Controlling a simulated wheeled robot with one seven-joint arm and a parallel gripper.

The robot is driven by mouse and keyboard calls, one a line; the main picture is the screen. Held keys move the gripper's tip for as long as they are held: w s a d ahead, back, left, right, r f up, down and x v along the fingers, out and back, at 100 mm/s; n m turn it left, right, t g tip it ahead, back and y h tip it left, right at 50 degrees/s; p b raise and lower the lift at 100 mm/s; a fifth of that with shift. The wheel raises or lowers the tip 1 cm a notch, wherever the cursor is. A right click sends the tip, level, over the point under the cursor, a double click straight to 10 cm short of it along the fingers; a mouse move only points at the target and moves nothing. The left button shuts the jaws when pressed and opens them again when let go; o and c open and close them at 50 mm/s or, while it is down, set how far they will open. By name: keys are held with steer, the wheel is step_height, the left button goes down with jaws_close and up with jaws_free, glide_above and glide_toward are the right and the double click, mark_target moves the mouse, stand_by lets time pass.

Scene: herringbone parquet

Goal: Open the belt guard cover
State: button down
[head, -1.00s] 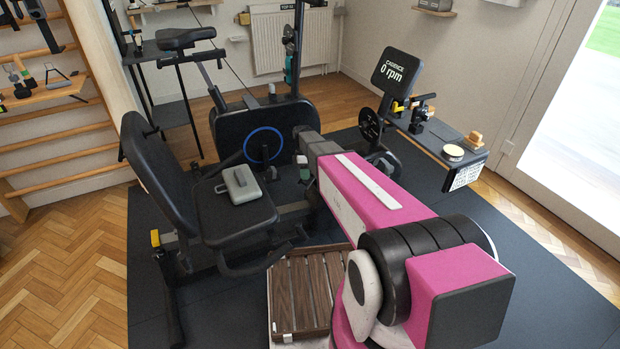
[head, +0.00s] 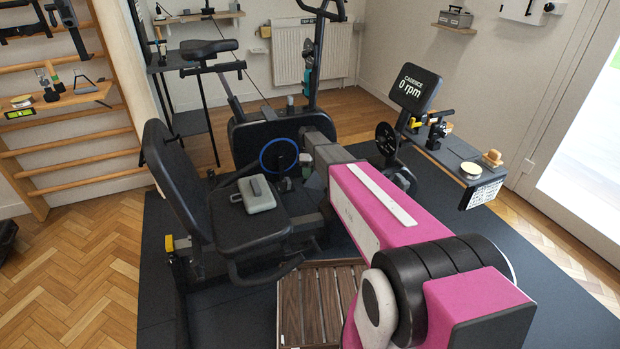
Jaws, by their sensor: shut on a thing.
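The belt guard is the black rounded housing (head: 248,132) of the exercise bike, with a blue ring (head: 278,156) on its near face. My arm reaches in from the lower right. My gripper (head: 304,160) is at its far end, small and partly hidden, close to the right of the blue ring. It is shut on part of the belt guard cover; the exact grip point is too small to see. A dark grey flat piece (head: 315,179) shows just below the gripper. How far the cover stands open cannot be told.
The bike's black seat (head: 245,222) carries a grey-green case (head: 255,197) left of my arm. A slatted wooden platform (head: 318,300) lies below. At right are the cadence display (head: 414,88) and a shelf (head: 465,165) with small items.

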steer(key=shift+w+d+f+m+g, duration=0.3)
steer(key=shift+w+m, duration=0.2)
steer(key=shift+w, duration=0.1)
steer(key=shift+w+d+f+m+g, duration=0.25)
steer(key=shift+w+m+g, duration=0.05)
steer(key=shift+w+m, duration=0.25)
steer(key=c, duration=1.2)
jaws_free()
steer(key=shift+r, duration=0.2)
steer(key=shift+y, duration=0.3)
steer(key=v, duration=1)
steer(key=shift+w+a+r, duration=0.15)
steer(key=shift+a+r, duration=0.05)
steer(key=shift+r, duration=0.1)
